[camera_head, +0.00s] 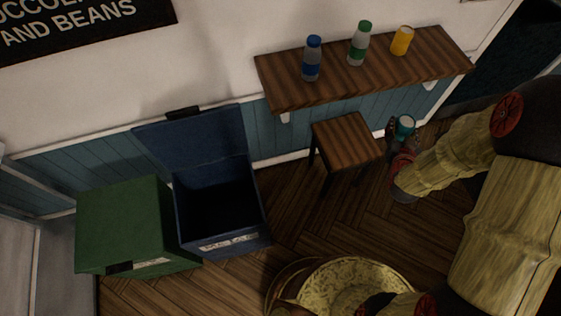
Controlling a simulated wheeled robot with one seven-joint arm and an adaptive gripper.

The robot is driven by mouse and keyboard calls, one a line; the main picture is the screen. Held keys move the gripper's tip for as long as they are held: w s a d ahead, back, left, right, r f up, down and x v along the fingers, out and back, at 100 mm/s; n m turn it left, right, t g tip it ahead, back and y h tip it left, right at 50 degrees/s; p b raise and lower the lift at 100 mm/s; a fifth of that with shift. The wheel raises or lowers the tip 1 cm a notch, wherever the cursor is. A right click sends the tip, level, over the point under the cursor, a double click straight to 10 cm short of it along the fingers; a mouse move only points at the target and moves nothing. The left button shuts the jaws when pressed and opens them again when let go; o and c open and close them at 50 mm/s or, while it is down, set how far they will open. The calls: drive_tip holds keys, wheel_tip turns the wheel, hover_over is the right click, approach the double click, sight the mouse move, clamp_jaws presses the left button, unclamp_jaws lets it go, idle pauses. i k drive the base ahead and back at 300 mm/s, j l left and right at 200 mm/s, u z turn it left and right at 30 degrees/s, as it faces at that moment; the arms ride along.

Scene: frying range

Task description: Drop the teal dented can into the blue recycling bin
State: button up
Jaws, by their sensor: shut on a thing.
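The teal can (404,127) is held at the end of my arm, right of the wooden stool. My gripper (398,131) is shut on it, with dark fingers on either side. The can's dent cannot be made out at this size. The blue recycling bin (254,208) stands on the floor at centre left, with its lid (196,140) raised against the wall. Its inside looks dark and its bottom is hidden in shadow. My gripper is well to the right of the bin and apart from it.
A closed green bin (135,225) stands left of the blue bin. A wooden stool (346,141) stands between the blue bin and my gripper. A wall shelf (385,80) above holds a blue-capped bottle (312,58), a green-capped bottle (359,44) and a yellow can (402,41).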

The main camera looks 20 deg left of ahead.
sight(228, 215)
drive_tip(key=u, duration=1.95)
drive_tip(key=l+u, duration=0.8)
drive_tip(key=l, duration=0.2)
drive_tip(key=l+u, duration=0.45)
drive_tip(key=l, duration=0.3)
drive_tip(key=k+z, duration=0.05)
